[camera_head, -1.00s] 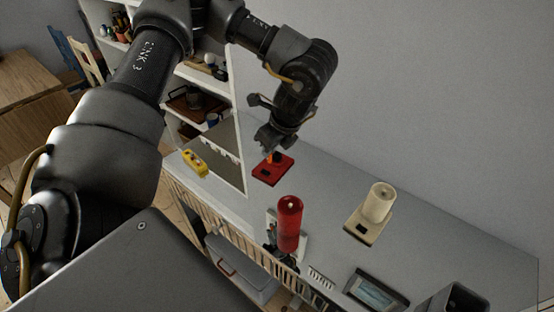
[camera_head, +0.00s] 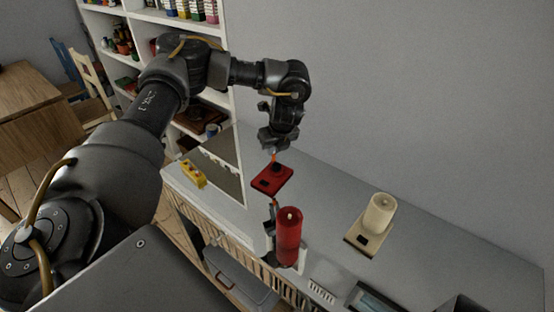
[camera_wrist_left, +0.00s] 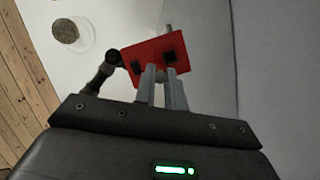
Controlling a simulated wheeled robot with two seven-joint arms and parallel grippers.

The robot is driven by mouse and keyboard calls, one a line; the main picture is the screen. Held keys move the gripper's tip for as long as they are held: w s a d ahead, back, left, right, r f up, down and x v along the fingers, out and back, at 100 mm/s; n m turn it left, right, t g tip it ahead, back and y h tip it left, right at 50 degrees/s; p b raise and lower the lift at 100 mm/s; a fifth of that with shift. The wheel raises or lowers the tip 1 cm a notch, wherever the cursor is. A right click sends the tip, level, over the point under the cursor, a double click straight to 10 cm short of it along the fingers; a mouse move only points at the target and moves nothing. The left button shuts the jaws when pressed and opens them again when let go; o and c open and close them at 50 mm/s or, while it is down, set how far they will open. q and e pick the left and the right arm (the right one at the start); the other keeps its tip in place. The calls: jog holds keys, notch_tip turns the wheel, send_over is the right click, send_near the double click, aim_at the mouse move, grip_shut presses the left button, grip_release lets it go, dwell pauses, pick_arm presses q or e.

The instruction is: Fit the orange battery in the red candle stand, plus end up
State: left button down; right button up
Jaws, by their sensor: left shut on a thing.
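My right gripper is not seen.
A red candle (camera_head: 289,238) stands near the front edge, with a thin dark part beside it. A cream candle (camera_head: 379,213) on a cream base stands to the right. The grey top between the candles is clear.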

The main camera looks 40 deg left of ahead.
aim_at(275, 163)
pick_arm(q)
jog(key=w+f, duration=0.1)
jog(key=f, duration=0.1)
jog(key=w+a+f, duration=0.1)
jog(key=shift+w+a+f+b, duration=0.1)
jog(key=shift+w+f+b, duration=0.3)
jog(key=shift+w+f, duration=0.1)
jog(key=shift+f, duration=0.1)
notch_tip(275, 163, down, 2)
jog(key=shift+f+b, duration=0.2)
jog(key=shift+b, duration=0.3)
jog(key=shift+w+a+f, duration=0.15)
jog(key=shift+f, duration=0.3)
